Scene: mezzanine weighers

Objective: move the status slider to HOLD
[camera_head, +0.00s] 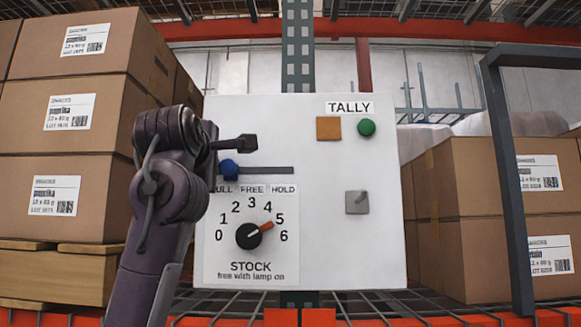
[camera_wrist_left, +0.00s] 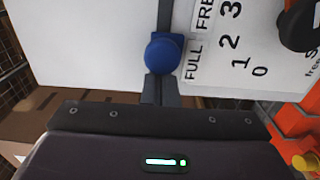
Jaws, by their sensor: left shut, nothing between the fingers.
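The white panel (camera_head: 330,255) faces me. Its blue slider knob (camera_head: 228,170) sits at the left end of a dark horizontal slot (camera_head: 268,170), by the partly covered FULL label. FREE and HOLD (camera_head: 283,189) are printed farther right. My left gripper (camera_head: 250,141) is shut and empty, its tips pointing right and showing just above the knob. In the left wrist view the shut fingers (camera_wrist_left: 160,90) lie right at the edge of the blue knob (camera_wrist_left: 163,54); I cannot tell whether they touch it. My right gripper is not in view.
Below the slot is a STOCK dial (camera_head: 248,236), its orange pointer near 5. An orange square (camera_head: 328,128) and green round piece (camera_head: 366,127) sit under TALLY, with a grey switch (camera_head: 357,202) lower. Stacked cartons (camera_head: 75,185) stand left, more cartons (camera_head: 480,210) right behind a dark post (camera_head: 507,180).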

